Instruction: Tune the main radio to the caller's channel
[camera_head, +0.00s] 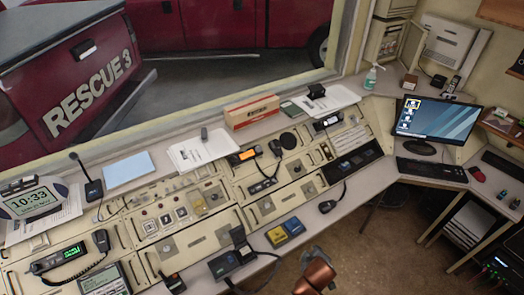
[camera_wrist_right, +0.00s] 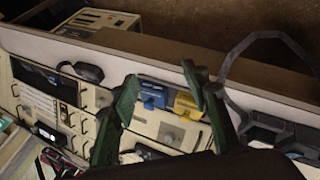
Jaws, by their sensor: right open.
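Three radio units show on the console in the head view: one with a green display (camera_head: 58,258) and corded microphone at the lower left, one with an orange display (camera_head: 246,155) in the middle, and one with a small pale display (camera_head: 328,121) farther right. I cannot tell which is the main radio, and the channel digits are too small to read. My right gripper (camera_wrist_right: 159,72) shows in the wrist view as two green fingers, spread apart and empty, with the console's front edge beyond them. My left gripper is not in view.
A blue box (camera_head: 276,236) and a yellow box (camera_head: 293,226) sit on the front ledge. Black corded equipment (camera_head: 238,250) is left of them. A gooseneck microphone (camera_head: 91,185), clock (camera_head: 36,199), papers (camera_head: 201,150) and red-white carton (camera_head: 251,112) stand behind. A monitor (camera_head: 437,122) is at right.

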